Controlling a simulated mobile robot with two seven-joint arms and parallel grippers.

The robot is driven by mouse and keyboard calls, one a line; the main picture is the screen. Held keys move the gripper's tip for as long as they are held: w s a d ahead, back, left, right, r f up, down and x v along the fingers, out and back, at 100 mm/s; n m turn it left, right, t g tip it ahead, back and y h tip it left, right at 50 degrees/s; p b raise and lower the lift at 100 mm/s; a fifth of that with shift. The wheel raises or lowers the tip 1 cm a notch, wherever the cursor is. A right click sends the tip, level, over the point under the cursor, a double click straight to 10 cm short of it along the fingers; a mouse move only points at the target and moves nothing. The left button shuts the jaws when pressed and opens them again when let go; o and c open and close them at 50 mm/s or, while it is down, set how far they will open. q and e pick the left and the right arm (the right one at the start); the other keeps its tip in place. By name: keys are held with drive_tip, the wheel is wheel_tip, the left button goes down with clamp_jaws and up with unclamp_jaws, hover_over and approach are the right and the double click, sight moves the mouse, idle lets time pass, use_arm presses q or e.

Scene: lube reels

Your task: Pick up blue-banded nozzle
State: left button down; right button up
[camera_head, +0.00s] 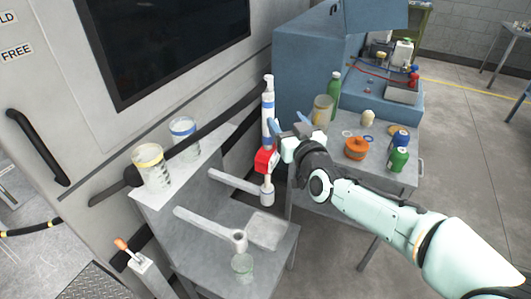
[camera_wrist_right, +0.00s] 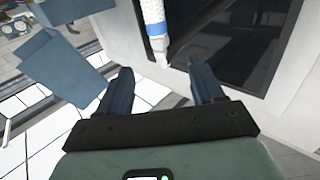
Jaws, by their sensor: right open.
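The blue-banded nozzle (camera_head: 268,104) stands upright in the head view, a white tube with a blue band and a red part (camera_head: 265,161) below it. Its foot meets a grey holder arm (camera_head: 235,183). My right gripper (camera_head: 288,121) is open and empty just right of the nozzle in the head view. In the right wrist view, the nozzle's white tube and blue band (camera_wrist_right: 157,29) show beyond the open fingers of the right gripper (camera_wrist_right: 160,68), roughly in line with the gap. I cannot tell whether a finger touches it. My left gripper is not in view.
A second holder arm (camera_head: 206,224) is empty. Jars with a yellow band (camera_head: 151,168) and a blue band (camera_head: 184,136) stand on a ledge at left. The right table holds a green bottle (camera_head: 334,95), an orange pot (camera_head: 357,148) and other small containers.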

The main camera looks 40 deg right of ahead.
sight(270, 99)
drive_tip(key=p+x, duration=0.1)
drive_tip(key=x, duration=0.6)
drive_tip(key=shift+w, duration=0.25)
drive_tip(key=p+x, duration=0.2)
drive_tip(key=x, duration=0.3)
drive_tip(key=shift+w+d+f, duration=0.15)
drive_tip(key=shift+f, duration=0.05)
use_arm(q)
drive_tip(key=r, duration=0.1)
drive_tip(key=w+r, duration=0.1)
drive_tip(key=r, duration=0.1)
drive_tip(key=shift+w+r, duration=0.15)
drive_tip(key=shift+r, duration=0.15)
use_arm(e)
clamp_jaws()
drive_tip(key=shift+r, duration=0.15)
